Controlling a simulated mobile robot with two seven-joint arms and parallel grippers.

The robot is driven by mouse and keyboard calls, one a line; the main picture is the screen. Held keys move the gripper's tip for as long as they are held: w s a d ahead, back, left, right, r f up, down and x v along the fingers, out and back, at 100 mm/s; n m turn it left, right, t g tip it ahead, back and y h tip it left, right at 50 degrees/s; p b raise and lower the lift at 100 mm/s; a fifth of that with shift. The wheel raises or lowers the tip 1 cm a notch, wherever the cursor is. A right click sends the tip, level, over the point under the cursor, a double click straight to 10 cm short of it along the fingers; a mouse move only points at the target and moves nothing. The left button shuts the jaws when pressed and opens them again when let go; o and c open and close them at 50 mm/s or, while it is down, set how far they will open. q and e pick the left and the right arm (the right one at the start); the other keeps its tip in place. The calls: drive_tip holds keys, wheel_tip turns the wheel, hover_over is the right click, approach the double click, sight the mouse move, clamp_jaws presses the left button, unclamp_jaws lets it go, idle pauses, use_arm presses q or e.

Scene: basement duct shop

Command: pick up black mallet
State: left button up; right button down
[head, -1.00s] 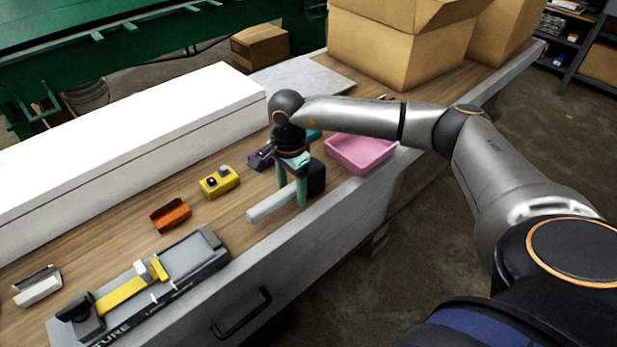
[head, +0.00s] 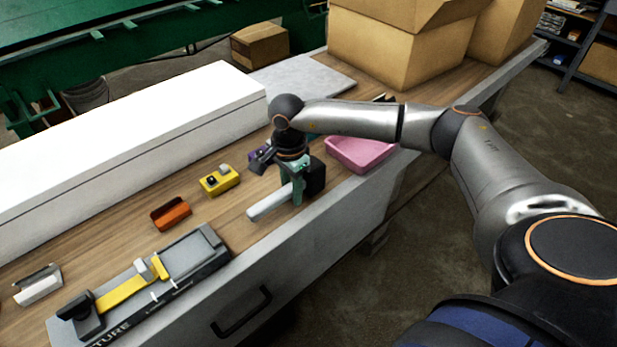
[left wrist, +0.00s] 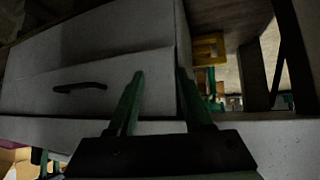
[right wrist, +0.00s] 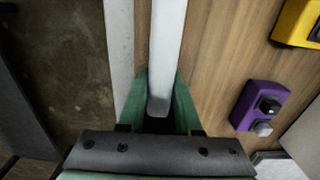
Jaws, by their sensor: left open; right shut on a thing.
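The black mallet lies on the wooden bench top near its front edge, with a black block head (head: 316,177) and a pale grey handle (head: 268,203). My right gripper (head: 297,198) points down and is shut on the handle close to the head. In the right wrist view the handle (right wrist: 166,50) runs down between the green fingers (right wrist: 160,105); the head is hidden there. I cannot tell any gap between mallet and bench. My left gripper (left wrist: 160,95) is open and empty in front of a drawer front, and is outside the head view.
A pink tray (head: 360,153) stands right of the mallet. A purple block (right wrist: 258,105), a yellow block (head: 220,180) and an orange holder (head: 171,214) lie to its left. A grey fixture (head: 185,262) is nearer the front. Cardboard boxes (head: 395,50) stand at the back.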

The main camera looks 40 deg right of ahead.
sight(272, 196)
drive_tip(key=shift+r, duration=0.1)
idle(0.5)
drive_tip(key=shift+r, duration=0.55)
drive_tip(key=a+r, duration=0.1)
drive_tip(key=r, duration=0.1)
drive_tip(key=a+r, duration=0.2)
drive_tip(key=r, duration=0.1)
drive_tip(key=a+r+b, duration=0.1)
drive_tip(key=a+r, duration=0.1)
drive_tip(key=shift+a+r, duration=0.1)
drive_tip(key=shift+r, duration=0.3)
use_arm(q)
drive_tip(key=shift+w+d+f+b, duration=0.25)
drive_tip(key=shift+d+f+b, duration=0.2)
drive_tip(key=shift+d+f, duration=0.05)
use_arm(e)
drive_tip(key=a+r, duration=0.4)
drive_tip(key=a, duration=0.4)
drive_tip(key=shift+s+a, duration=0.15)
drive_tip(key=shift+a, duration=0.25)
drive_tip(key=c, duration=1.2)
unclamp_jaws()
clamp_jaws()
use_arm(q)
drive_tip(key=shift+a+f, duration=0.15)
drive_tip(key=shift+f, duration=0.05)
